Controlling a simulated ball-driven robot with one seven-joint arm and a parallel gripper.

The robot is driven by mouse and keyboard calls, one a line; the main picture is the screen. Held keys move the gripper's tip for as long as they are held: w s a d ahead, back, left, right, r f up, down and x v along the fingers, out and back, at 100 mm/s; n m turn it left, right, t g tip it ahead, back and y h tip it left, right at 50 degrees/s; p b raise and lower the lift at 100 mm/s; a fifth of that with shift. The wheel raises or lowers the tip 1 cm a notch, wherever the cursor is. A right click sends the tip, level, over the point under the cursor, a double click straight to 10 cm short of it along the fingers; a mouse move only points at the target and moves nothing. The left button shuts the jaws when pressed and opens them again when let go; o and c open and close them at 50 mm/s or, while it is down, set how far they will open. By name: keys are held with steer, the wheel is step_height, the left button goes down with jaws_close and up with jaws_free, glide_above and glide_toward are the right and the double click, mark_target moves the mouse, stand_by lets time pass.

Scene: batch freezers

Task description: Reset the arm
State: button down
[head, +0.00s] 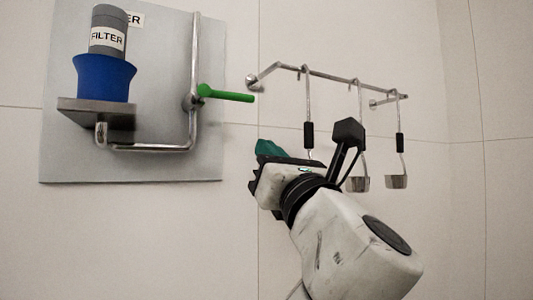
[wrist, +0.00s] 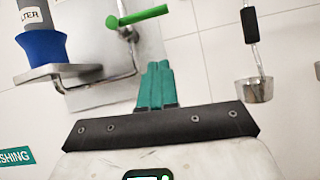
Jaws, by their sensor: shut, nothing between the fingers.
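My gripper (head: 268,149) is raised in front of the tiled wall, between the filter panel and the hanging ladles. In the wrist view its green fingers (wrist: 156,85) lie side by side, shut with nothing between them. In the head view my white arm reaches up from the lower right, and the fingers are partly hidden behind the gripper body. The gripper appears apart from everything around it.
A grey panel (head: 60,150) carries a grey filter (head: 108,20) in a blue cup (head: 103,78), on a metal shelf (head: 95,105), and a pipe with a green-handled valve (head: 228,94). Several ladles hang from a rail (head: 335,78) at right.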

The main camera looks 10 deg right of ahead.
steer(key=w+d+f+m+g+h, duration=0.2)
steer(key=d+f+m+h, duration=0.15)
steer(key=f+m, duration=0.45)
steer(key=w+d+f+m+g+h, duration=0.1)
steer(key=d+f+m+g+h, duration=0.15)
steer(key=d+f+m, duration=0.45)
steer(key=s+d+f+m+g, duration=0.15)
steer(key=f+m, duration=0.25)
steer(key=f, duration=0.5)
steer(key=s+f+m+g, duration=0.2)
steer(key=f+m+g, duration=0.15)
steer(key=f, duration=0.65)
steer(key=s+d+f+m+g, duration=0.15)
steer(key=f+m, duration=0.25)
steer(key=f, duration=0.5)
steer(key=s+f+m+g, duration=0.6)
steer(key=s+f, duration=0.8)
steer(key=f, duration=0.4)
steer(key=s+d+f+m+g, duration=0.2)
steer(key=s+f, duration=0.3)
steer(key=s, duration=0.4)
steer(key=s+d+f+m+g, duration=0.2)
steer(key=s+f+m+g, duration=0.1)
steer(key=s, duration=0.7)
steer(key=shift+s+f, duration=0.3)
steer(key=shift+f, duration=0.6)
